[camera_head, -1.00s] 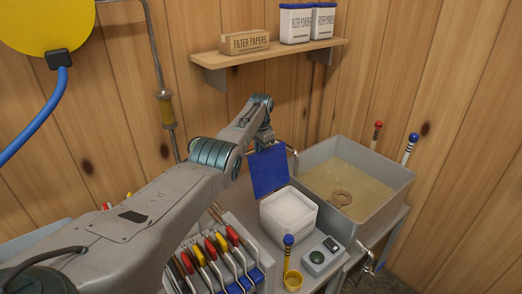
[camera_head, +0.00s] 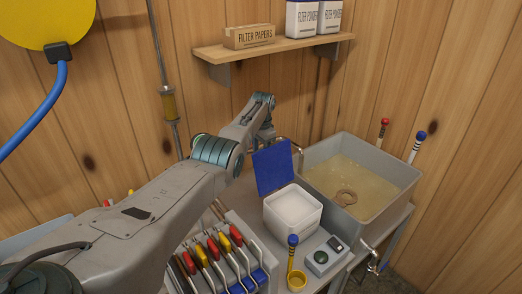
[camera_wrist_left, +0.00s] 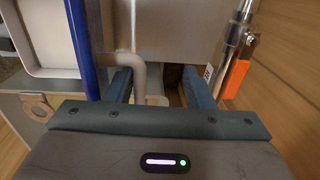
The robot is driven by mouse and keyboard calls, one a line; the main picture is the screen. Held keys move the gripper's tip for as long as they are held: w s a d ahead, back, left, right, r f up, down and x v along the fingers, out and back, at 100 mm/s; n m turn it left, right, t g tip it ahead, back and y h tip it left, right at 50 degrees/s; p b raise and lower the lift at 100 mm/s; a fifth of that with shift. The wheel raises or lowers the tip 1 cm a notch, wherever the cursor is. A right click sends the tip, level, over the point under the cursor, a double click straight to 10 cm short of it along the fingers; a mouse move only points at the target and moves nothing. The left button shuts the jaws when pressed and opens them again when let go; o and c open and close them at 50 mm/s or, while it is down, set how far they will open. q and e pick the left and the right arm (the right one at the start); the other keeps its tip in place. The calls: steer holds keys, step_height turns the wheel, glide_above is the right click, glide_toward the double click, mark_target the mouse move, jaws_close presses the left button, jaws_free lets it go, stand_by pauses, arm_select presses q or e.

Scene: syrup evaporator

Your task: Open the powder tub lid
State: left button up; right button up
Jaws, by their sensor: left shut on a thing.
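The white powder tub (camera_head: 291,216) stands on the bench, full of white powder. Its blue lid (camera_head: 271,167) is open and stands nearly upright at the tub's back left edge. In the left wrist view the lid (camera_wrist_left: 84,45) shows as a thin blue strip left of the fingers. My left gripper (camera_wrist_left: 160,80) is behind the lid, its fingers hidden in the head view. In the wrist view a bent metal handle (camera_wrist_left: 138,72) of the steel pan lies between its fingers, close to the left one. My right gripper is out of view.
The steel pan (camera_head: 402,190) of liquid stands right of the tub. A shelf (camera_head: 275,52) hangs above on the wall.

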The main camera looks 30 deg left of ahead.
arm_select(q)
steer(key=shift+w+a+r, duration=0.2)
steer(key=shift+a+r, duration=0.15)
steer(key=shift+r, duration=0.2)
step_height(320, 180, up, 10)
steer(key=d+b, duration=0.1)
steer(key=b, duration=0.1)
steer(key=shift+s+d, duration=0.15)
steer(key=shift+s, duration=0.05)
steer(key=shift+s+f, duration=0.1)
